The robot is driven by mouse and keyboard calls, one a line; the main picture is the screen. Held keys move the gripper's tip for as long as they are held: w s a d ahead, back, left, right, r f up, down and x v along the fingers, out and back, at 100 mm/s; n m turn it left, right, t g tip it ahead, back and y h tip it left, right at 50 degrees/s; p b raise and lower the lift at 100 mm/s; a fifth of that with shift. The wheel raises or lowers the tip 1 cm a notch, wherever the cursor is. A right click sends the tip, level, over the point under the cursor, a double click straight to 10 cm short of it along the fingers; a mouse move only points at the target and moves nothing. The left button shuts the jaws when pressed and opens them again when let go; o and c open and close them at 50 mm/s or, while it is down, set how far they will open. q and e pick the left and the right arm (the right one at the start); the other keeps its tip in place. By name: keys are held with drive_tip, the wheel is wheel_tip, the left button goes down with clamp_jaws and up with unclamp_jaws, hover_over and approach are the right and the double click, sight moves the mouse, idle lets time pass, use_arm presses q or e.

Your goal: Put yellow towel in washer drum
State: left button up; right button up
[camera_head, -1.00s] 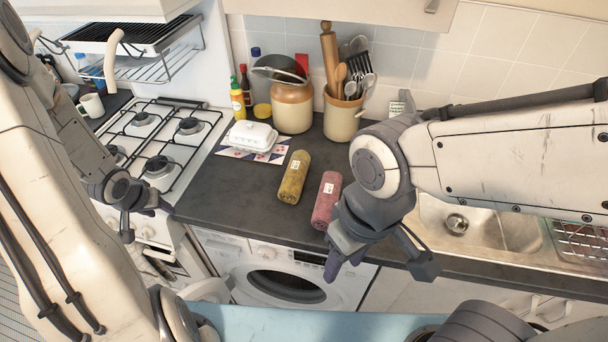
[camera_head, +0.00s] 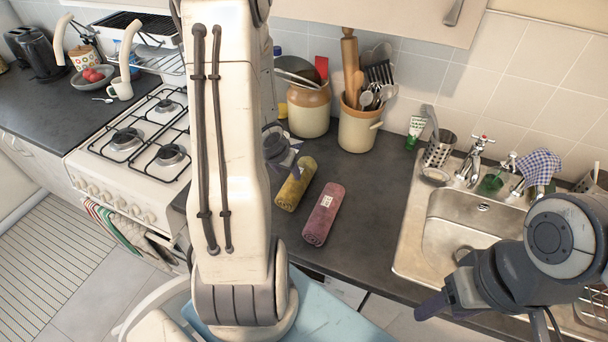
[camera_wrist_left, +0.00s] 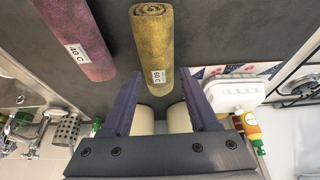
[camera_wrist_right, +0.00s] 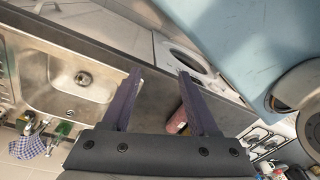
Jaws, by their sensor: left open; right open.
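The yellow towel (camera_head: 296,184) is a rolled bundle lying on the dark counter. In the left wrist view the towel (camera_wrist_left: 153,48) shows a white label, and its near end appears between the fingertips; I cannot tell how far above it they are. My left gripper (camera_wrist_left: 160,88) is open and empty, at the far end of the towel in the head view, partly hidden by my arm. My right gripper (camera_wrist_right: 157,82) is open and empty, over the sink's front edge.
A pink towel (camera_head: 323,214) lies beside the yellow one. Behind them stand a utensil crock (camera_head: 357,130) and a jar (camera_head: 308,108). The sink (camera_head: 470,225) is to the right, the gas hob (camera_head: 140,135) to the left. The counter between the pink towel and sink is clear.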

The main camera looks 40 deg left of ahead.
sight(292, 181)
use_arm(q)
drive_tip(key=o, duration=0.4)
drive_tip(key=shift+w+a, duration=0.2)
use_arm(e)
drive_tip(key=o, duration=0.4)
drive_tip(key=shift+w+a, duration=0.3)
use_arm(q)
drive_tip(key=shift+o, duration=0.2)
drive_tip(key=shift+w+d+f+b, duration=0.1)
drive_tip(key=shift+f+b, duration=0.3)
drive_tip(key=shift+f, duration=0.05)
drive_tip(key=b+x, duration=0.2)
drive_tip(key=x, duration=0.2)
drive_tip(key=shift+w+d, duration=0.1)
drive_tip(key=shift+w, duration=0.15)
drive_tip(key=x, duration=0.1)
drive_tip(key=b+x, duration=0.1)
drive_tip(key=x, duration=0.1)
drive_tip(key=b+x, duration=0.1)
drive_tip(key=x, duration=0.1)
drive_tip(key=shift+w+d+r, duration=0.1)
drive_tip(key=shift+w+r, duration=0.05)
drive_tip(key=shift+w, duration=0.1)
drive_tip(key=shift+w+f+b, duration=0.1)
drive_tip(key=shift+f+b, duration=0.1)
drive_tip(key=shift+b, duration=0.1)
use_arm(e)
drive_tip(key=shift+o, duration=0.2)
wheel_tip(292, 181, down, 5)
drive_tip(key=shift+f, duration=0.15)
